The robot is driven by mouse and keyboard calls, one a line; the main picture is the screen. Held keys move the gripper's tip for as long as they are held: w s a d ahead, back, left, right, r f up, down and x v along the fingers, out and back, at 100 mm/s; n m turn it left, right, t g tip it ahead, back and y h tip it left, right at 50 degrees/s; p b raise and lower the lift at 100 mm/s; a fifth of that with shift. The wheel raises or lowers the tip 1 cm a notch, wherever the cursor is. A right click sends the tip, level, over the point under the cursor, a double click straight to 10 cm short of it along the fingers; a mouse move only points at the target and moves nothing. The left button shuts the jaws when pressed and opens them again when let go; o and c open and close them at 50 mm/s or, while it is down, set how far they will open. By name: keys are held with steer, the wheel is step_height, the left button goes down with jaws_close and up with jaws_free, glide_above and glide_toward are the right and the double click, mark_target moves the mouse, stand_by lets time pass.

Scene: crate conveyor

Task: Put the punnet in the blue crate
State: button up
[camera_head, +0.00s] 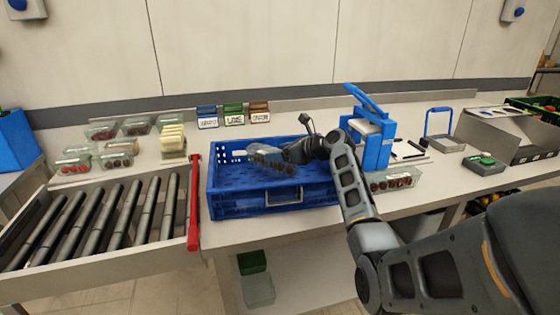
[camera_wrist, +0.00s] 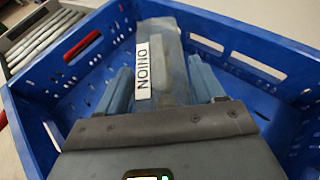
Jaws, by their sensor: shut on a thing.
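The blue crate (camera_head: 290,212) stands on the table at the end of the roller conveyor, and its blue wall (camera_wrist: 285,60) surrounds the wrist view. My gripper (camera_wrist: 168,85) is shut on a clear punnet (camera_wrist: 160,32) with a white label reading ONION. In the head view the punnet (camera_head: 264,158) is over the crate's interior near the far side, tilted, with dark contents. My gripper (camera_head: 287,153) comes at it from the right. I cannot tell whether the punnet touches the crate floor.
A red bar (camera_head: 193,205) separates the crate from the conveyor rollers (camera_head: 95,220). Several filled punnets (camera_head: 103,130) and a stack of pale trays (camera_head: 173,140) stand behind the conveyor. Another punnet (camera_head: 405,180) and a blue device (camera_head: 373,135) stand right of the crate.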

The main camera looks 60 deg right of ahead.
steer(key=shift+f, duration=1.35)
steer(key=shift+f, duration=0.1)
steer(key=o, duration=1.1)
steer(key=shift+c, duration=0.2)
steer(key=shift+s, duration=0.1)
steer(key=v, duration=1.2)
